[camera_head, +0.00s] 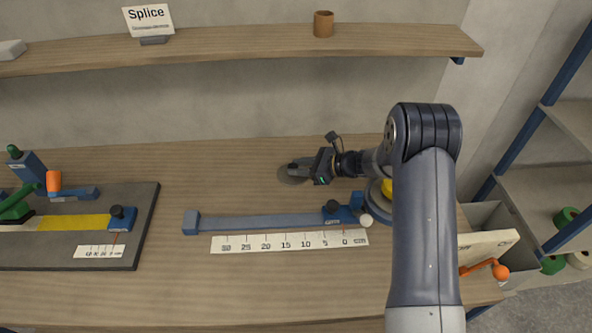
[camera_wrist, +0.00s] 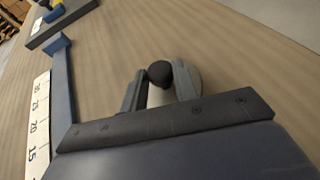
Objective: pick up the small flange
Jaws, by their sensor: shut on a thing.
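The small flange shows in the head view as a flat grey disc (camera_head: 291,176) at the middle back of the table. My gripper (camera_head: 300,166) reaches over it from the right, low over the table. In the wrist view, my gripper (camera_wrist: 160,92) is shut on a part with a dark round knob (camera_wrist: 159,73) and a pale stem, which I take to be the flange. A finger stands on each side of it. I cannot tell whether the disc touches the table.
A blue rail (camera_head: 265,222) with a white ruler (camera_head: 290,241) lies in front of my gripper. A dark board (camera_head: 147,205) with a green-handled tool (camera_head: 20,206) and yellow strip is at the left. The shelf (camera_head: 240,47) holds a brown cup (camera_head: 323,24). Bare wood surrounds the flange.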

